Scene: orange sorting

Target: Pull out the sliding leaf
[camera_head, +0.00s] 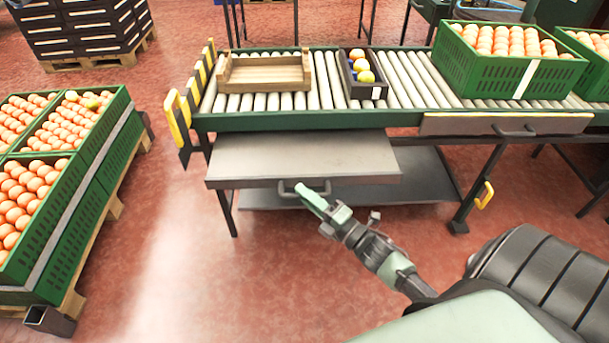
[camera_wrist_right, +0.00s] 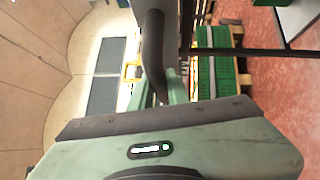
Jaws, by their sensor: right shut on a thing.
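The sliding leaf (camera_head: 300,157) is a flat grey panel below the left part of the roller conveyor. It stands out toward me from under the conveyor frame. Its dark bar handle (camera_head: 290,188) is on the front edge. My right gripper (camera_head: 308,192) is at this handle, with its fingers shut on it. In the right wrist view the dark handle bar (camera_wrist_right: 153,50) runs down between the fingers, and the fingertips are partly hidden. My left gripper is not in view.
A wooden tray (camera_head: 265,87), a dark box (camera_head: 377,88) of fruit and a green crate (camera_head: 503,77) stand on the conveyor. A second handled panel (camera_head: 470,124) is at right. Stacked green crates of oranges (camera_head: 62,238) stand at left. Red floor in front is clear.

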